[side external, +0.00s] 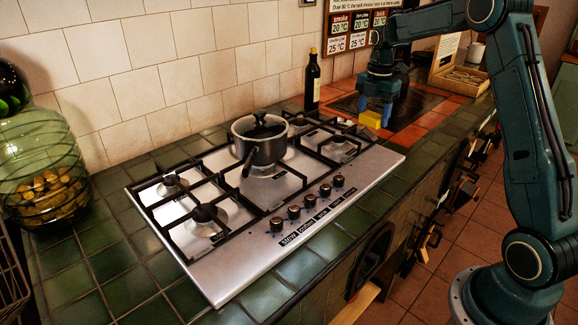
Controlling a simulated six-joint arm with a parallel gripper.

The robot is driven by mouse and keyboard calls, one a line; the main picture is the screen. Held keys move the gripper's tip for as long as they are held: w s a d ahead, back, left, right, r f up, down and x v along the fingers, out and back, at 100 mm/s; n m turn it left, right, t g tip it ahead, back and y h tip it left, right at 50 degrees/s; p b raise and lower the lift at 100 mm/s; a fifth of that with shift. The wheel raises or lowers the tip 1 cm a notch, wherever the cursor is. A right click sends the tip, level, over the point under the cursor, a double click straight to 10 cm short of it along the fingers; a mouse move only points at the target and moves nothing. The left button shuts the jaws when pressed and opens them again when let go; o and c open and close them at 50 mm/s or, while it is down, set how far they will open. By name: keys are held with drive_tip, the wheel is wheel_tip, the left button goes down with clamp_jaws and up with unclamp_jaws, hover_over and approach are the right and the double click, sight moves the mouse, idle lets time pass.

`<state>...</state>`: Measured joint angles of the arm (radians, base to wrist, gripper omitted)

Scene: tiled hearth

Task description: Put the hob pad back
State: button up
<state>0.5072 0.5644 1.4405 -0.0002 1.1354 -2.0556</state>
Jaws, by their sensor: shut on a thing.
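My gripper (374,112) points down at the back right, past the far end of the hob. It is shut on a small yellow pad (370,119), which seems to be the hob pad. The pad is just over or on the red and dark tiles; I cannot tell if it touches them. The jaws hide its upper part. The steel gas hob (232,262) with black grates lies on the green tiled counter, left of my gripper.
A dark pot (258,145) stands on the hob. A dark bottle (312,82) stands by the wall, left of my gripper. A wooden box (460,78) is at the back right. A green glass jar (42,165) stands far left. The counter's front left is clear.

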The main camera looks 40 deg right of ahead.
sight(370, 127)
drive_tip(key=a+r, duration=0.2)
drive_tip(key=r, duration=0.1)
drive_tip(key=shift+s+r, duration=0.1)
drive_tip(key=shift+s, duration=0.25)
wheel_tip(370, 127, down, 20)
drive_tip(key=shift+f, duration=0.1)
idle(0.8)
drive_tip(key=shift+f, duration=0.1)
drive_tip(key=o, duration=0.9)
drive_tip(key=shift+o, duration=0.2)
wheel_tip(370, 127, up, 12)
drive_tip(key=shift+r, duration=0.2)
idle(0.6)
